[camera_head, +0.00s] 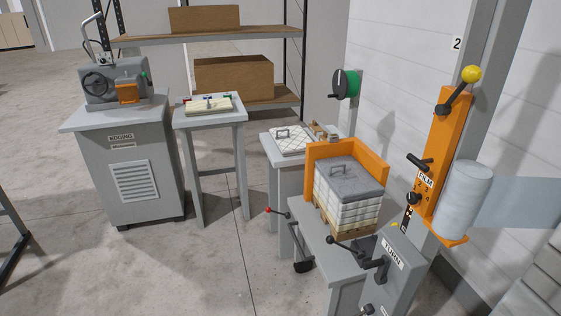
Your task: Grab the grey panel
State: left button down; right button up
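A grey panel (343,186) with a handle (341,169) on its upper face lies flat on top of a stack of white padded pieces (345,212). The stack stands on a small wooden pallet in an orange corner guard (318,160), which rises behind it and along its right side. The guard stands on a grey bench. Neither of my grippers is in view, and nothing is seen touching the panel.
A grey box marked TURN (396,262) with black levers stands close in front of the stack. An orange column plate (441,150) and grey roll (463,195) are at the right. A white quilted piece (291,139) lies on the table behind.

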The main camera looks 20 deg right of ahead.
aim_at(349, 181)
jog(key=i+j+z, duration=0.1)
jog(key=i, duration=0.55)
jog(key=i+j, duration=0.2)
jog(key=i, duration=0.5)
jog(key=i+z, duration=0.25)
jog(key=z, duration=0.15)
jog(key=i+j+z, duration=0.2)
jog(key=z, duration=0.25)
jog(key=i+j+z, duration=0.25)
jog(key=z, duration=0.15)
jog(key=i+j+z, duration=0.15)
jog(key=z, duration=0.3)
jog(key=i+j+z, duration=0.1)
jog(key=j+z, duration=0.3)
